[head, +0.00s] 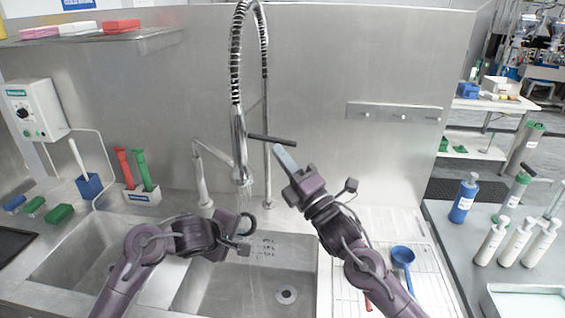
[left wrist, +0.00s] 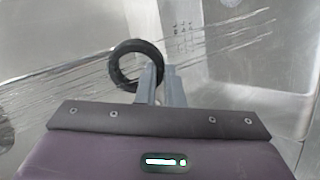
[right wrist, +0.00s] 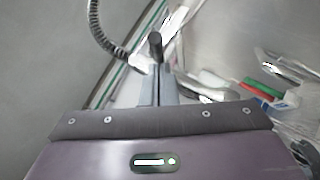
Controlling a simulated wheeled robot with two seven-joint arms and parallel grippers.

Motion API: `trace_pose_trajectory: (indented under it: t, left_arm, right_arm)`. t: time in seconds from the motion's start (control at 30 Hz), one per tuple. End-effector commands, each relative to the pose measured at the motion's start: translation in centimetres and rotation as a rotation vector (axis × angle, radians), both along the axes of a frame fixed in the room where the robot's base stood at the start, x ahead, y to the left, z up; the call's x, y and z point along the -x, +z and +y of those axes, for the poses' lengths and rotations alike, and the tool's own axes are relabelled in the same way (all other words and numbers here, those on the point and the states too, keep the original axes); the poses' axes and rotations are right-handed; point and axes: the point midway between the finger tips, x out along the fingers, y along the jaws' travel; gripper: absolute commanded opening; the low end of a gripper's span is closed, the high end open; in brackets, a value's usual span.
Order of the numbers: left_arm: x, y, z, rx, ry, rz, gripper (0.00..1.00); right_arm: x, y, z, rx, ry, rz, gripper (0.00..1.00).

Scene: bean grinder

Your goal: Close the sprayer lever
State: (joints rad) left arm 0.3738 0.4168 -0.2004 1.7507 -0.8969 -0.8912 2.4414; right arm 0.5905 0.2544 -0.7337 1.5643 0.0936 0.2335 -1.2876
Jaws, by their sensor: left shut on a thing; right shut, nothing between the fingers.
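The sprayer (head: 239,150) hangs from a coiled hose over the sink, and water streams down from it. Its dark lever (head: 272,139) sticks out to the right, roughly level with a slight downward tilt. My right gripper (head: 281,151) is shut and empty, its tips just below the lever; whether they touch cannot be told. In the right wrist view the lever (right wrist: 155,42) shows nearly end-on just beyond the fingertips. My left gripper (head: 244,220) is below the sprayer, shut on a black ring (left wrist: 115,64). Water streaks cross the left wrist view.
A thin tap (head: 203,180) stands left of the sprayer. Bottles (head: 492,240) stand on the right counter. Red and green brushes (head: 143,170) stand at left.

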Motion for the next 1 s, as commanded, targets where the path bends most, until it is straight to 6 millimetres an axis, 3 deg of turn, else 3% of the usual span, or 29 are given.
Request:
trace_pose_trajectory:
  t: [0.17, 0.37, 0.67, 0.87, 1.0]
  left_arm:
    - [0.0, 0.0, 0.0, 0.0, 0.0, 0.0, 0.0]
    - [0.0, 0.0, 0.0, 0.0, 0.0, 0.0, 0.0]
    - [0.0, 0.1, 0.0, 0.0, 0.0, 0.0, 0.0]
    - [0.0, 0.1, 0.0, 0.0, 0.0, 0.0, 0.0]
    - [0.0, 0.1, 0.0, 0.0, 0.0, 0.0, 0.0]
  right_arm:
    - [-0.1, 0.2, 0.0, 0.0, 0.0, -0.001, 0.0]
    - [-0.7, 2.1, -0.6, -0.002, -0.003, -0.004, 0.0]
    - [-0.7, 2.7, -0.8, -0.01, -0.007, -0.011, 0.0]
    - [0.7, 1.5, -0.6, -0.004, -0.003, -0.007, 0.0]
    - [3.1, -0.7, -0.3, 0.006, 0.005, 0.007, 0.0]
